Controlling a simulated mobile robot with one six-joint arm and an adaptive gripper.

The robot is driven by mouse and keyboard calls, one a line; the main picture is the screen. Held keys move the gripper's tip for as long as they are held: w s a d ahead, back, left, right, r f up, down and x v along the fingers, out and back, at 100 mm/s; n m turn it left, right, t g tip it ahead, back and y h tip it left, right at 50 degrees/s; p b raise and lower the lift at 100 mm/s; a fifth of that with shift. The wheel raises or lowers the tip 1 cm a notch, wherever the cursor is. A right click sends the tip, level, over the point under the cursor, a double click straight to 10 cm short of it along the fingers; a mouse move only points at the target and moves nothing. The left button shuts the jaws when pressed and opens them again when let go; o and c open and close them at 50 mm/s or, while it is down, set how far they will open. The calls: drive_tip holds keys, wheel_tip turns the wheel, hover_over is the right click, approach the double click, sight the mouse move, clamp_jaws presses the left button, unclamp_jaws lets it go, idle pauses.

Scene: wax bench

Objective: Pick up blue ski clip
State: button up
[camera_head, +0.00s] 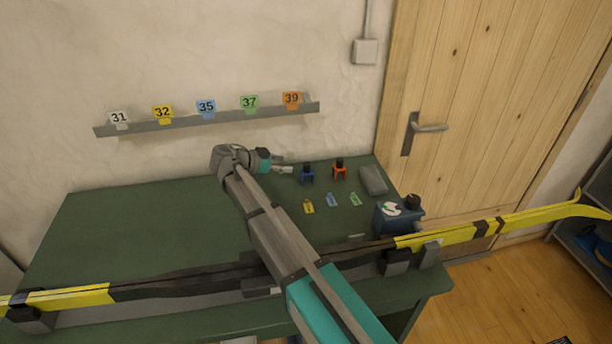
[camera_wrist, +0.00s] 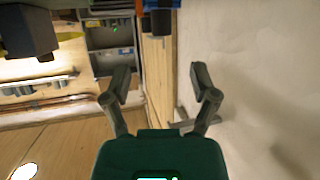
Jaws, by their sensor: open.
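The blue ski clip (camera_head: 308,177), a small blue frame with a black top, stands on the green bench near its back right. My gripper (camera_head: 289,169) is just left of it, pointing right, with its fingers apart and nothing between them. In the wrist view my gripper (camera_wrist: 162,82) shows two spread fingers with an empty gap. A dark block with a bluish part (camera_wrist: 160,18) is cut off at the top of that view; I cannot tell whether it is the clip.
An orange clip (camera_head: 340,169) stands right of the blue one, with a grey block (camera_head: 373,181) beyond. Yellow (camera_head: 308,207), blue (camera_head: 332,200) and green (camera_head: 355,199) tags lie in front. A yellow-black ski (camera_head: 450,237) spans the bench front. The left bench top (camera_head: 130,230) is clear.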

sight(306, 164)
drive_tip(key=shift+b+x, duration=0.5)
drive_tip(key=shift+x, duration=1.35)
drive_tip(key=shift+d, duration=0.1)
drive_tip(key=shift+b+x, duration=0.9)
drive_tip(key=shift+x, duration=1.65)
drive_tip(key=shift+w+r, duration=0.15)
clamp_jaws()
